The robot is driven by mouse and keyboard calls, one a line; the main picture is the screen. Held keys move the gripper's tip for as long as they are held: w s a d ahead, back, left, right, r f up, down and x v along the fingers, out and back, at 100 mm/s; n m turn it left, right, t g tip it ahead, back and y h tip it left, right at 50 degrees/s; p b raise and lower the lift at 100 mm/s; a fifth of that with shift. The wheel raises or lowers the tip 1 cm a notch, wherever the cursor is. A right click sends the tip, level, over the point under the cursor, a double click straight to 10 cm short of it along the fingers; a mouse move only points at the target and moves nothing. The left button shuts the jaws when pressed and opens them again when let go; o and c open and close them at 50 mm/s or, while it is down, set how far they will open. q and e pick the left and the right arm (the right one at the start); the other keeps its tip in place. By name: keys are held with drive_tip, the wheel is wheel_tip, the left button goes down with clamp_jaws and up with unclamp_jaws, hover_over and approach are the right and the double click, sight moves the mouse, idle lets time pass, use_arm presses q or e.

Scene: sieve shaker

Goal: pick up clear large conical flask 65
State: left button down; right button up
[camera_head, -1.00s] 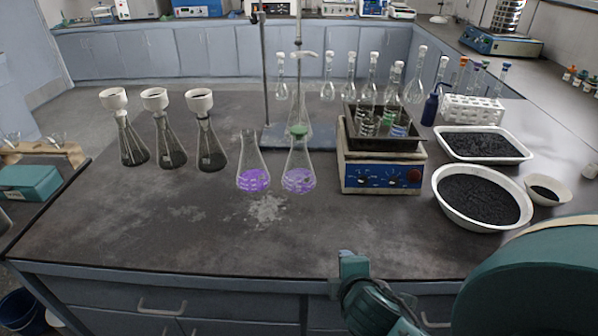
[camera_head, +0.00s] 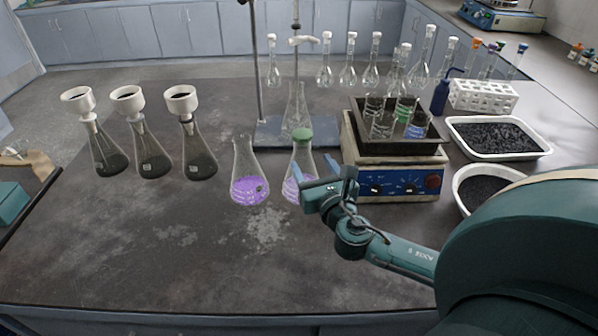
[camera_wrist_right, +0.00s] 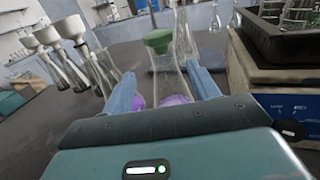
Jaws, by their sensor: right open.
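Number 65 cannot be read on any flask. A conical flask with a green stopper (camera_head: 302,137) and purple liquid stands upright on the bench. It also shows in the wrist view (camera_wrist_right: 165,62), framed between the fingers. An open-topped conical flask with purple liquid (camera_head: 249,172) stands left of it. A clear conical flask (camera_head: 296,112) stands behind, on the stand base. My right gripper (camera_head: 329,178) is open and empty, in front of the green-stoppered flask and hiding part of its lower right side. In the wrist view the open fingers (camera_wrist_right: 163,90) point at this flask. My left gripper is out of view.
Several dark conical flasks with white funnels (camera_head: 147,152) stand at the left. A hotplate (camera_head: 400,184) with a black tray is close to the right of my gripper. A white tray of black granules (camera_head: 541,150) lies further right. The front left bench is clear.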

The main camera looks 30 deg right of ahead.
drive_tip(key=x, duration=1)
drive_tip(key=shift+w+d+f, duration=0.2)
drive_tip(key=shift+w, duration=0.1)
clamp_jaws()
drive_tip(key=shift+r, duration=0.1)
